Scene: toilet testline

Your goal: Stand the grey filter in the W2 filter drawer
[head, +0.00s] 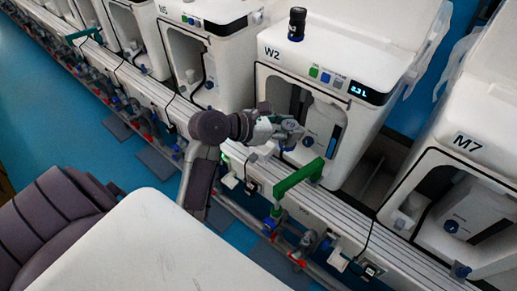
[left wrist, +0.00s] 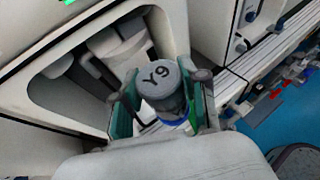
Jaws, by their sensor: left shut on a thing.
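My left gripper (head: 290,130) is in front of the open bay of the white W2 machine (head: 335,62). In the left wrist view its green-padded fingers are shut on a grey cylindrical filter (left wrist: 161,88). Its round end faces the camera, marked with what reads as "Y9", and blue shows at its far end. The filter is mostly hidden by the gripper in the head view. Inside the W2 bay is a pale front with a blue knob (head: 308,141); I cannot tell whether this is the filter drawer. The bay (left wrist: 75,85) also shows beside the filter in the left wrist view. My right gripper is not in view.
A black cylinder (head: 297,24) stands on top of W2. A green bracket (head: 298,177) stands at the rail below the bay. Blue floor (head: 60,110) lies in front of the line.

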